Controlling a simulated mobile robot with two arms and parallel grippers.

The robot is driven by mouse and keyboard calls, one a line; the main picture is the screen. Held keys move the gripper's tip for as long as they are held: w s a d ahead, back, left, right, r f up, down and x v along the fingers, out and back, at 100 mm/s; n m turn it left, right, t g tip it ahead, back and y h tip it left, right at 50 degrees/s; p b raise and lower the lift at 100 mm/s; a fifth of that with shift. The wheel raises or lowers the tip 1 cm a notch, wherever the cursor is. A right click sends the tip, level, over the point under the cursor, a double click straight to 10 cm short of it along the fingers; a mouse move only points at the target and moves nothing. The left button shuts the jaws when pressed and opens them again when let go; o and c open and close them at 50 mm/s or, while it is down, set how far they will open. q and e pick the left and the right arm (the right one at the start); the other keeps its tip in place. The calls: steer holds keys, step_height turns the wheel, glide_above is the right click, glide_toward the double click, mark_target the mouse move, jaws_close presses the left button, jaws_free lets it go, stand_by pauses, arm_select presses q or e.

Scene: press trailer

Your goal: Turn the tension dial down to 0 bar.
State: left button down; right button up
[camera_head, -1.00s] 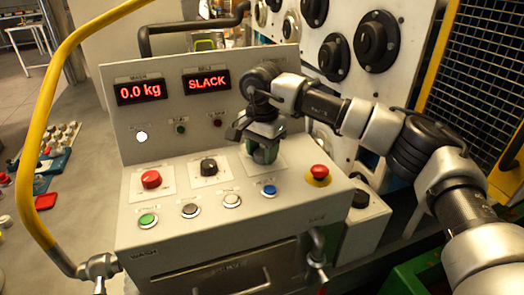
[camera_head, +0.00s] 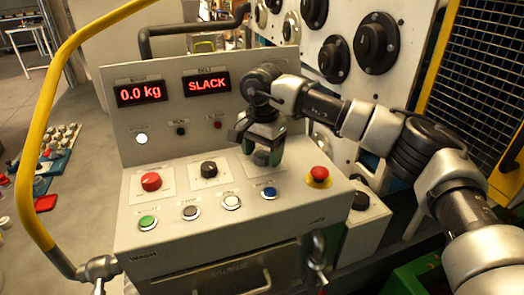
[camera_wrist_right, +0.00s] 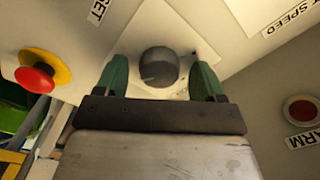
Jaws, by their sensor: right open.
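A round dark grey dial (camera_wrist_right: 159,67) on a pale square plate shows in the right wrist view. It is the rightmost of the console's dials; its own label is not readable, so I cannot confirm it as the tension dial. My right gripper (camera_head: 266,155) is above this dial in the head view and mostly hides it. In the right wrist view the open green fingers (camera_wrist_right: 163,78) stand on either side of the dial, with a gap visible on both sides. The belt display (camera_head: 207,83) reads SLACK. My left gripper is not in view.
A red mushroom button (camera_head: 319,174) on a yellow base stands close right of the gripper. A black knob (camera_head: 209,169) and a red knob (camera_head: 151,181) are to its left. Several push buttons, including a blue one (camera_head: 268,192), line the front edge. A yellow rail (camera_head: 30,170) curves at left.

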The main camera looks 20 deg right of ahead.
mark_target(262, 154)
step_height(262, 154, up, 11)
steer(key=b, duration=0.1)
stand_by(0.4)
steer(key=shift+f, duration=0.15)
